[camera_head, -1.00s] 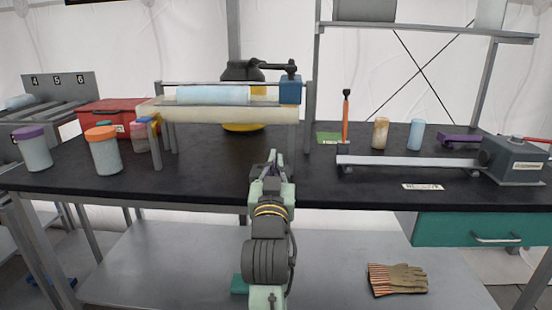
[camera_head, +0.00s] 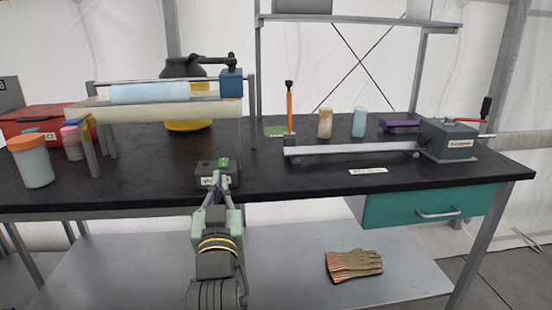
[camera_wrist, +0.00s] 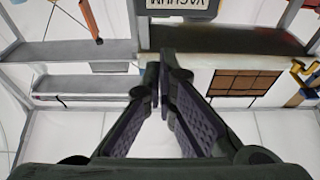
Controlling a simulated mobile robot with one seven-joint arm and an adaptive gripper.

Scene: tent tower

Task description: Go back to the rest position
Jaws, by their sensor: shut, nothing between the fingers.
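My gripper (camera_head: 219,184) is in front of the black table's (camera_head: 300,185) near edge in the head view, pointing forward. In the wrist view its two fingers (camera_wrist: 161,80) meet at the tips with nothing between them. A small dark box (camera_head: 207,170) with a white label and a green top part stands on the table just beyond the fingertips. The gripper appears apart from the box.
A roller frame (camera_head: 170,115) and capped jars (camera_head: 32,165) stand at the left. A long bar device with a grey box (camera_head: 447,140) lies at the right. A teal drawer (camera_head: 425,204) hangs below.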

